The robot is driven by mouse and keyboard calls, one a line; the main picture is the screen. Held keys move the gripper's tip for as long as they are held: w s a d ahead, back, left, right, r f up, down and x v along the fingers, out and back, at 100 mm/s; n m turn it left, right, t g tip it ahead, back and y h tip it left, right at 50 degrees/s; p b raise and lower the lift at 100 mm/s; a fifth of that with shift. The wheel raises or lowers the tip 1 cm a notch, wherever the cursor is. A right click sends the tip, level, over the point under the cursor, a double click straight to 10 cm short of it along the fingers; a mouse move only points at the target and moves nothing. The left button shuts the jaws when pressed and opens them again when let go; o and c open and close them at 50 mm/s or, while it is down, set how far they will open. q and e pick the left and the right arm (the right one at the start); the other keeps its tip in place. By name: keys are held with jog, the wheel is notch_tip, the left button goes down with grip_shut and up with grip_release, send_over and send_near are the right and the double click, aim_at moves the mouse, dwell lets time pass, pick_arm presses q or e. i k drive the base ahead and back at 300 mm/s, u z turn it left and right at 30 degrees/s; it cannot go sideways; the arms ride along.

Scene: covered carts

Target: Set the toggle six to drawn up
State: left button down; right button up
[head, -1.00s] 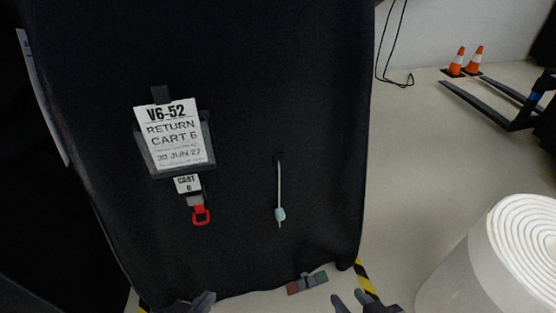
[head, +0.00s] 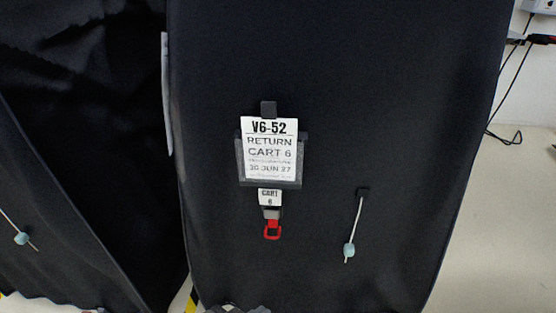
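The toggle (head: 349,250) is a small pale blue bead on a thin light cord. It hangs low on the black cover (head: 400,120) of the cart tagged 6. The cord (head: 358,215) hangs, slightly slanted, from a small dark tab (head: 362,191), with the bead near its lower end and a short tail below. A card (head: 269,150) reading "V6-52 RETURN CART 6" and a smaller "CART 6" tag (head: 270,197) with a red clip (head: 272,230) are to its left. Neither gripper can be made out; a greyish sliver at the bottom edge is too cut off to identify.
Another black-covered cart (head: 80,120) stands close on the left, with its own pale blue toggle (head: 21,238) on a slanted cord. Bare pale floor (head: 500,230) lies to the right. Dark cables (head: 505,135) hang at the upper right.

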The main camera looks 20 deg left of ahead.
aim_at(349, 251)
jog(key=z, duration=1.4)
jog(key=k, duration=1.1)
jog(key=u, duration=1.2)
jog(key=i, duration=1)
jog(key=u, duration=0.05)
